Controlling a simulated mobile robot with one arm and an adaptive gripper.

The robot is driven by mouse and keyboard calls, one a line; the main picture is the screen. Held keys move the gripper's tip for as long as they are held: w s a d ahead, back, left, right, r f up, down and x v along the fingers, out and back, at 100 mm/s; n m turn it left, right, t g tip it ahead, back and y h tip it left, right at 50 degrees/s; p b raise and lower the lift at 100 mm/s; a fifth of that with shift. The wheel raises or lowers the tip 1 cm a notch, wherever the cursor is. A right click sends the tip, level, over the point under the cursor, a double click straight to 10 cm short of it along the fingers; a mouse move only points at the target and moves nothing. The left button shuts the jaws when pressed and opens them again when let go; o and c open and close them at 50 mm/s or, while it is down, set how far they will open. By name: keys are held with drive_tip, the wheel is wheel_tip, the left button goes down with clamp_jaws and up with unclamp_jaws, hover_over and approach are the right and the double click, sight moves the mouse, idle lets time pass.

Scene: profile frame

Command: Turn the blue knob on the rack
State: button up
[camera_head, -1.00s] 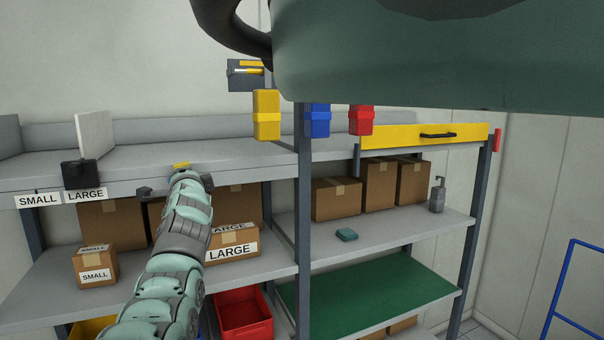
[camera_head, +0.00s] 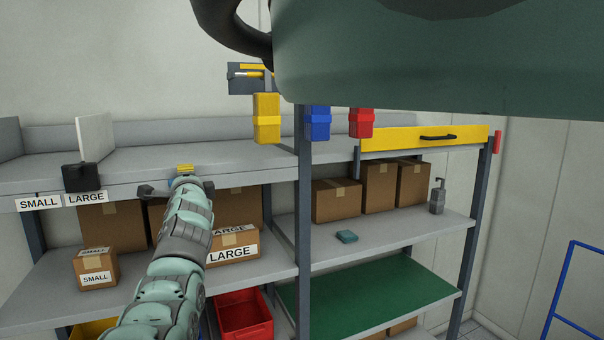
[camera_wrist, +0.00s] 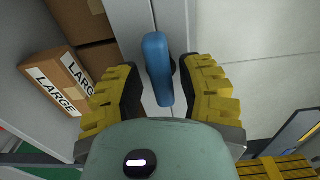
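The blue knob (camera_wrist: 157,70) is a long rounded handle on the grey front edge of the rack, seen in the wrist view. My gripper (camera_wrist: 159,80) has its two yellow fingers apart, one on each side of the knob. A gap shows between each finger and the knob, so it is open and not closed on it. In the head view my gripper (camera_head: 185,168) is at the rack's upper shelf edge.
The grey rack (camera_head: 75,265) holds cardboard boxes (camera_head: 112,225), some labelled LARGE or SMALL. A black block (camera_head: 80,177) sits on the shelf edge left of my arm. Yellow, blue and red holders (camera_head: 317,122) hang at the middle post. A red bin (camera_head: 243,315) is below.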

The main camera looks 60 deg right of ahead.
drive_tip(key=shift+o, duration=0.7)
drive_tip(key=v, duration=1.2)
drive_tip(key=shift+s+d, duration=0.15)
drive_tip(key=shift+s, duration=0.05)
